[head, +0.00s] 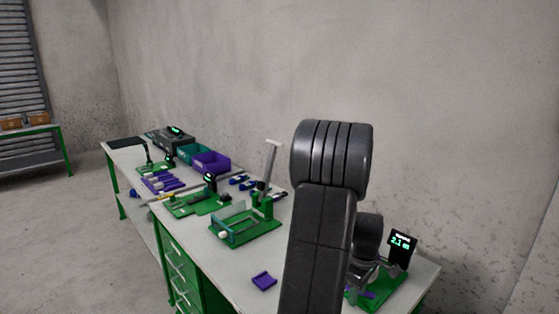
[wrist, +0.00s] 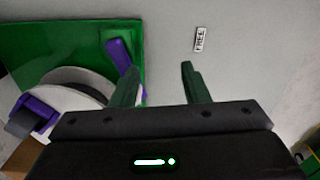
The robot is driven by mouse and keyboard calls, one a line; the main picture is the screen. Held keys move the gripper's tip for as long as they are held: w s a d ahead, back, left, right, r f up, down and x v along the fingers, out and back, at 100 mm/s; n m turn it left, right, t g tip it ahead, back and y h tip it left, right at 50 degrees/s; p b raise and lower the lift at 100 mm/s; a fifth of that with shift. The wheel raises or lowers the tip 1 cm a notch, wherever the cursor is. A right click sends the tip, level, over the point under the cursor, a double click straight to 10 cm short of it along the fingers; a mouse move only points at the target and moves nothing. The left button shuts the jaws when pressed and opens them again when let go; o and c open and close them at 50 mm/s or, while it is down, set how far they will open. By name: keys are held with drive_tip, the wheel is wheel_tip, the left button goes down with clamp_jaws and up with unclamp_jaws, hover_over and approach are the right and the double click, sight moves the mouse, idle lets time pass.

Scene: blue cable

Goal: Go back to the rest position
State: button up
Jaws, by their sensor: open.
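My gripper (wrist: 158,78) is open, with its two dark green fingers apart and nothing between them. In the wrist view it is above the grey bench top (wrist: 165,30), just right of a green base plate (wrist: 40,45). A purple lever-like part (wrist: 119,55) on that plate shows beside the left finger. The fingers are mostly hidden there.
A white round spool-like part (wrist: 82,78) with purple pieces sits on the plate. A small FREE label (wrist: 201,39) lies on the bench. A wall is behind.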

drive_tip(key=n, duration=0.1)
drive_tip(key=s+d+n, duration=0.1)
drive_tip(key=n, duration=0.1)
drive_tip(key=shift+s+n, duration=0.25)
drive_tip(key=shift+n, duration=0.05)
drive_tip(key=shift+r, duration=2.8)
